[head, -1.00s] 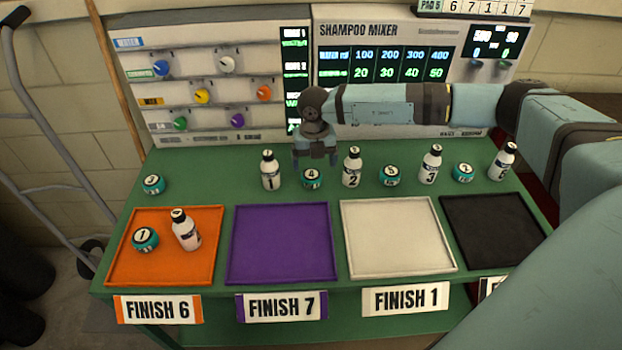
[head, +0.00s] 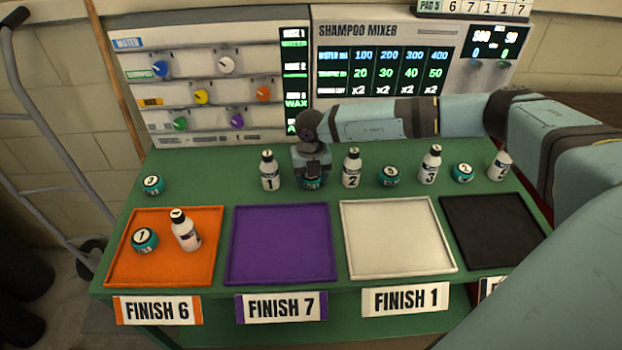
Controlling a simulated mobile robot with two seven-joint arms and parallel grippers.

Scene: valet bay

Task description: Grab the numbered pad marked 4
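The numbered pad marked 4 is a small teal round pad (head: 313,184) on the green table, between white bottle 1 (head: 269,171) and white bottle 2 (head: 352,168). Its top is now hidden by my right gripper (head: 312,181), and only a bit of its teal side shows. The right gripper points down over the pad, with its fingers low around it. I cannot tell whether the fingers are closed on the pad. My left gripper is not in view.
Other teal pads stand nearby: pad 3 (head: 152,185), pad 2 (head: 462,172), pad 1 (head: 145,239) in the orange tray (head: 190,275). Bottle 3 (head: 430,164) stands right. The purple tray (head: 280,245) and white tray (head: 398,237) are empty. The mixer panel (head: 400,30) rises behind.

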